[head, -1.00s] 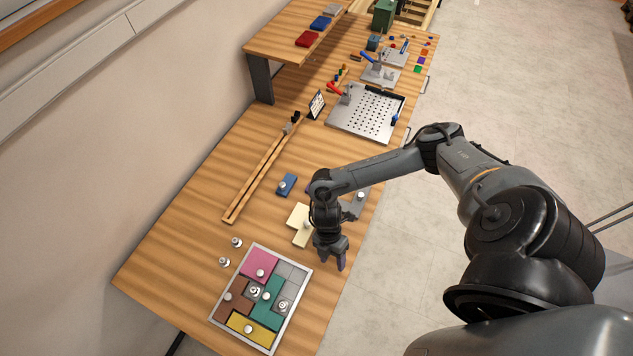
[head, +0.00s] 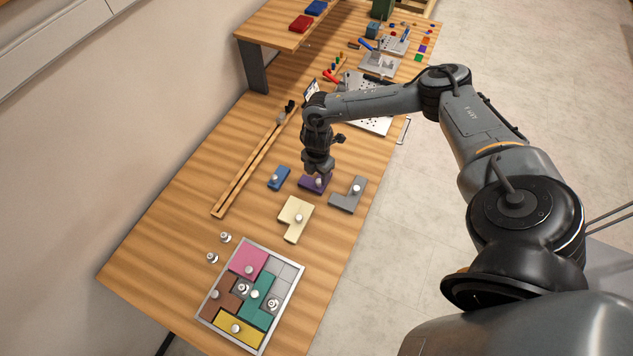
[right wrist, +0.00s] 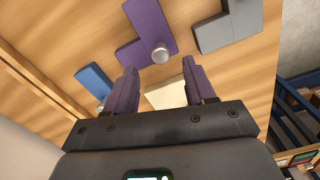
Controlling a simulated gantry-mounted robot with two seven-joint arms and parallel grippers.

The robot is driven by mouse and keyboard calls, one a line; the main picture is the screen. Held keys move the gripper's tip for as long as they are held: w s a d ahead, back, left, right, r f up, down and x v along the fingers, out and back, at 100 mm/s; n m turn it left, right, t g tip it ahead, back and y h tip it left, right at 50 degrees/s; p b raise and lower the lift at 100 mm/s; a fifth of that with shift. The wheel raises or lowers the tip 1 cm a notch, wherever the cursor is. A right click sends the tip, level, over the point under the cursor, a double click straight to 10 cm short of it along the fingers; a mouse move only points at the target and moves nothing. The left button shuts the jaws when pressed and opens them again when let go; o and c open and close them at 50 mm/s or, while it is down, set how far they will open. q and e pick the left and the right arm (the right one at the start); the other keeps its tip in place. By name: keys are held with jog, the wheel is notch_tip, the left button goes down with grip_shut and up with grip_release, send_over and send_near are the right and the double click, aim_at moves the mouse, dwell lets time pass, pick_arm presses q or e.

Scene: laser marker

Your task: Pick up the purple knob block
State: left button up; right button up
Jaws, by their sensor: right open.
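The purple knob block (head: 309,187) lies on the wooden table, partly hidden by my right gripper (head: 318,172) in the head view. In the right wrist view the purple block (right wrist: 147,34) shows an angled shape with a round silvery knob (right wrist: 160,53). My right gripper (right wrist: 162,88) is open and empty. Its fingers point toward the knob, which appears beyond the fingertips and between their lines. I cannot tell the exact height above the block. My left gripper is in neither view.
A blue block (head: 279,177) lies left of the purple one, a grey block (head: 349,195) right, and a cream block (head: 295,216) nearer. A framed tray (head: 288,317) holds several coloured blocks. A perforated metal plate (head: 371,124) stands behind.

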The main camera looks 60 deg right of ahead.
aim_at(319, 181)
jog(key=shift+s+d+f, duration=0.1)
jog(key=shift+f, duration=1.3)
jog(key=shift+s+d+f, duration=0.1)
jog(key=shift+f, duration=1.25)
grip_shut()
